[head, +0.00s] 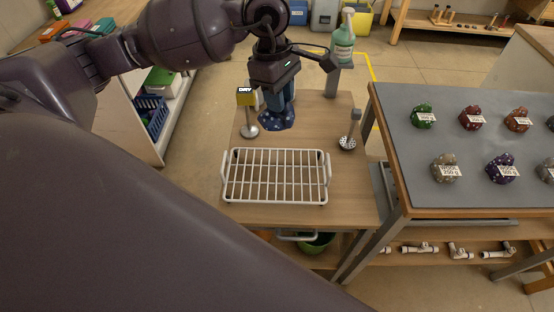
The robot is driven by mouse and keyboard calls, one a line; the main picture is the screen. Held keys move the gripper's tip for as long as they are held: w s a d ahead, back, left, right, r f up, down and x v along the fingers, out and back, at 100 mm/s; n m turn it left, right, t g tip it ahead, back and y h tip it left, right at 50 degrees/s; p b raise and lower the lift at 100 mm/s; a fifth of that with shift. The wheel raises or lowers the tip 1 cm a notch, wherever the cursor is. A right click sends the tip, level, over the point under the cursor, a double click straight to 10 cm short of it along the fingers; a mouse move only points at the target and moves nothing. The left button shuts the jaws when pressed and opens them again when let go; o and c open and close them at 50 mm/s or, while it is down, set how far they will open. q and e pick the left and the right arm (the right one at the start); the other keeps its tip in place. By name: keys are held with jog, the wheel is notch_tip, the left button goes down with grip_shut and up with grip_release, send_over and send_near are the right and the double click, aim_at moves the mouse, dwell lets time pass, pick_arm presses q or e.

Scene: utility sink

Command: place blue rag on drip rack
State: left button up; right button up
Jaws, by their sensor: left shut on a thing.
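My left gripper (275,91) hangs over the far part of the wooden bench and is shut on the blue rag (277,118). The rag is dark blue with light spots and hangs below the fingers; I cannot tell whether it touches the bench top. The drip rack (224,187) is a white wire rack nearer to me on the same bench. It looks empty, and the rag is beyond its far edge. My right gripper is not in view.
A yellow "DRY" sign (246,97) on a round metal base stands left of the rag. A metal strainer-like piece (347,143) stands to the right. A green spray bottle (343,42) is behind.

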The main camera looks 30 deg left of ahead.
pick_arm(q)
jog(key=shift+a+r+n, duration=0.2)
jog(key=shift+r+n, duration=0.1)
jog(key=shift+n, duration=0.2)
jog(key=shift+s+f, duration=0.1)
jog(key=shift+f, duration=0.25)
send_near(280, 171)
jog(key=shift+d+f+b, duration=0.15)
jog(key=shift+f+b, duration=0.15)
jog(key=shift+f, duration=0.7)
jog(key=shift+d+f+b, duration=0.15)
jog(key=shift+f+b, duration=0.15)
jog(key=shift+f, duration=0.75)
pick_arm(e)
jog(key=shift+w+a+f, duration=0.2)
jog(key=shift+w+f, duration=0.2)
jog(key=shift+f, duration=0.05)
pick_arm(q)
jog(key=shift+f, duration=0.15)
jog(key=o, duration=0.9)
jog(key=shift+c, duration=0.2)
jog(key=shift+o, duration=0.2)
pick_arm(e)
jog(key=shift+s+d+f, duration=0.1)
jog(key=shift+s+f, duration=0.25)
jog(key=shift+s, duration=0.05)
